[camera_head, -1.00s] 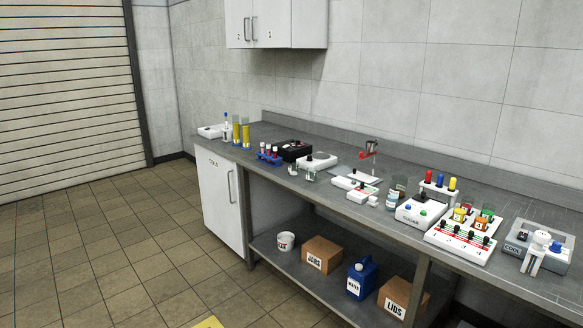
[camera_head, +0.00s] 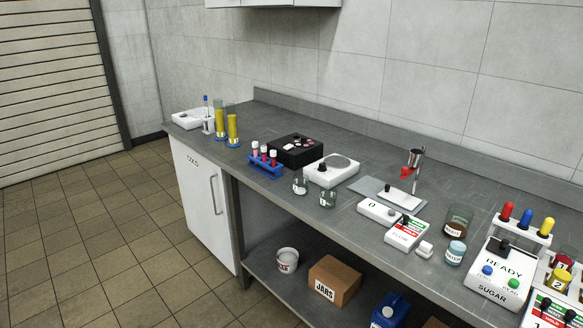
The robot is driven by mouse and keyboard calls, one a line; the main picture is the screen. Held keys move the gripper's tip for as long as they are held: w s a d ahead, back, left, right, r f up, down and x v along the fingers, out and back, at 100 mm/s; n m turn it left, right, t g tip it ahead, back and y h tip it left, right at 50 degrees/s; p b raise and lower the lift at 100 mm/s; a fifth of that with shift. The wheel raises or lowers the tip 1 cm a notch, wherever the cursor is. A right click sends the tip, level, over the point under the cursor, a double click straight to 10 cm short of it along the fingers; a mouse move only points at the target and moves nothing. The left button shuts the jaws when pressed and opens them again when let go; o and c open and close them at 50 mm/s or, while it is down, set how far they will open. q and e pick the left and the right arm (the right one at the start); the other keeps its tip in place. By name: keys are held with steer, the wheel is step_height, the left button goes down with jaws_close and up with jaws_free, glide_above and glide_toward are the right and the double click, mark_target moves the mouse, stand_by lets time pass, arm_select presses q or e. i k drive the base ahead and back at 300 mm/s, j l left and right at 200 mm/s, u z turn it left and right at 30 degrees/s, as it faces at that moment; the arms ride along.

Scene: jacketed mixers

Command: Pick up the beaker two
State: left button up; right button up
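Two small glass beakers with white labels stand side by side on the grey bench. One is the left beaker (camera_head: 300,185) and the other is the right beaker (camera_head: 327,197). Their label numbers are too small to read, so I cannot tell which is beaker two. A yellow vessel marked 2 (camera_head: 559,281) stands at the far right in a white unit. Neither of my grippers is in view.
A blue rack of red tubes (camera_head: 264,165), a black box (camera_head: 296,150) and a white plate device (camera_head: 331,170) stand near the beakers. The bench (camera_head: 345,221) is bare in front of them. A READY/SUGAR unit (camera_head: 500,275) stands at right.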

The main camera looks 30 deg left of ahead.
mark_target(301, 185)
steer(key=i+j, duration=1.2)
steer(key=j+u, duration=0.05)
